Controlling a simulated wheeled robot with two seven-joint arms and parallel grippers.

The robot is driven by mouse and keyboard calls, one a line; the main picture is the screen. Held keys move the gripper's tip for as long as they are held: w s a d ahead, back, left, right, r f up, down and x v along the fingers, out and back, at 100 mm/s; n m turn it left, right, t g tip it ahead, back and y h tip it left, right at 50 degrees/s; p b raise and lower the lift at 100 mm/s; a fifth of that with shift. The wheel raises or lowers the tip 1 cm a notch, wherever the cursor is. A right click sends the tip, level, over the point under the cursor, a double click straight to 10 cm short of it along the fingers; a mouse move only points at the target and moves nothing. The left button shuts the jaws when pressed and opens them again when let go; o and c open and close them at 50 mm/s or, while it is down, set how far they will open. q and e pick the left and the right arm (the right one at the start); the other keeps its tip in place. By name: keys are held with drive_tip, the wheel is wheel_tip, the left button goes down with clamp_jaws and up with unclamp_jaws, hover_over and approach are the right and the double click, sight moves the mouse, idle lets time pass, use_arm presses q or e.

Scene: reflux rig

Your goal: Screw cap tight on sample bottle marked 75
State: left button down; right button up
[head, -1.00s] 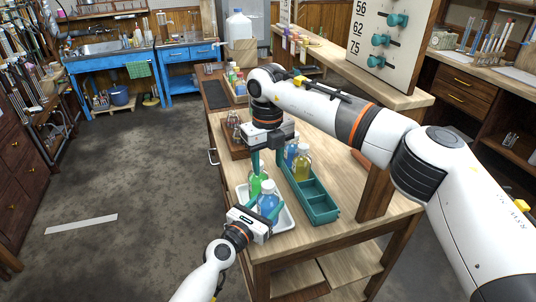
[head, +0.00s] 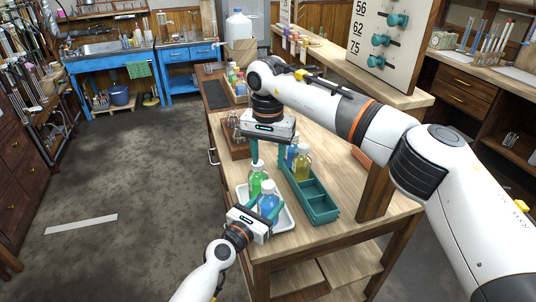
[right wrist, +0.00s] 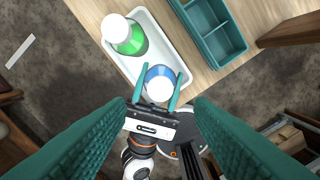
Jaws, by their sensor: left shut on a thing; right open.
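A bottle of blue liquid with a white cap (head: 268,203) stands in the white tray (head: 289,220). It also shows from above in the right wrist view (right wrist: 159,87). My left gripper (head: 263,208) is shut on this blue bottle, its teal fingers on either side. A green bottle with a white cap (head: 257,181) stands in the tray behind it. My right gripper (head: 274,153) is open and empty above the tray, pointing down. In the right wrist view its fingers flank the blue bottle from above, apart from it. I cannot read any mark on the bottles.
A teal divided crate (head: 320,216) stands right of the tray, with blue and yellow bottles (head: 302,165) at its far end. A wooden post (head: 376,190) stands at the right.

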sight(268, 184)
drive_tip(key=shift+r+n, duration=0.1)
drive_tip(key=shift+n, duration=1.3)
drive_tip(key=shift+f, duration=4.05)
